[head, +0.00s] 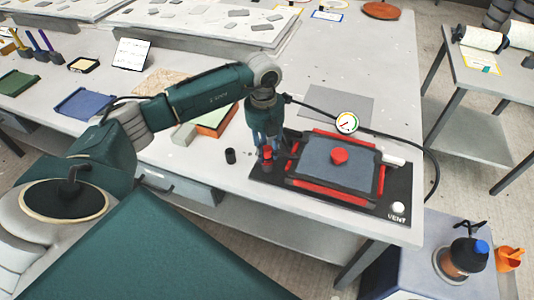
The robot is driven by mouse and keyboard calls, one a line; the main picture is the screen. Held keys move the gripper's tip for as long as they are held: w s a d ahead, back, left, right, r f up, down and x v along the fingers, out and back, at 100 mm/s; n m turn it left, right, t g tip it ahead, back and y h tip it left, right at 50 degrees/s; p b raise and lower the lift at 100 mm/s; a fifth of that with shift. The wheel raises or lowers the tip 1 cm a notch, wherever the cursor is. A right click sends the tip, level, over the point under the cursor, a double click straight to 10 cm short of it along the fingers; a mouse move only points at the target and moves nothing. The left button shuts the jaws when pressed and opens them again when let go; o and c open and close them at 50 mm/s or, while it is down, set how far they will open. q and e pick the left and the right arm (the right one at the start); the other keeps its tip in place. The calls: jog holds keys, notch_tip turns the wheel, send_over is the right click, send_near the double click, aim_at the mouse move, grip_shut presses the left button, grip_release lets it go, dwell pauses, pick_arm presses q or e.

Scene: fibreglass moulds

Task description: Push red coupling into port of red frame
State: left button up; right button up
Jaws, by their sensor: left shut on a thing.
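My left gripper (267,145) points down at the left end of a black base plate (378,205). It is shut on the red coupling (267,153), a small red piece low between the fingers, with something dark under it. The red frame (322,195) lies on the base plate just right of the gripper, around a grey-blue panel with a round red knob (339,156) on top. The coupling is close to the frame's left side. I cannot tell whether it touches the frame, and the port is not clearly visible. My right gripper is out of view.
A small black cylinder (230,156) stands left of the gripper. A dial gauge (347,122) and a black hose (436,170) are behind and right of the frame. A white knob (398,208) marked VENT is at the plate's front right corner. A grey sheet (343,102) lies behind.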

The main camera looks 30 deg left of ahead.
pick_arm(q)
jog(key=shift+r, duration=0.1)
notch_tip(320, 180, up, 13)
jog(key=b, duration=0.3)
notch_tip(320, 180, up, 7)
send_over(267, 148)
jog(key=shift+s+p, duration=0.1)
jog(key=shift+p, duration=0.25)
notch_tip(267, 148, down, 13)
jog(key=b, duration=0.2)
jog(key=shift+b, duration=0.3)
jog(key=shift+f, duration=0.25)
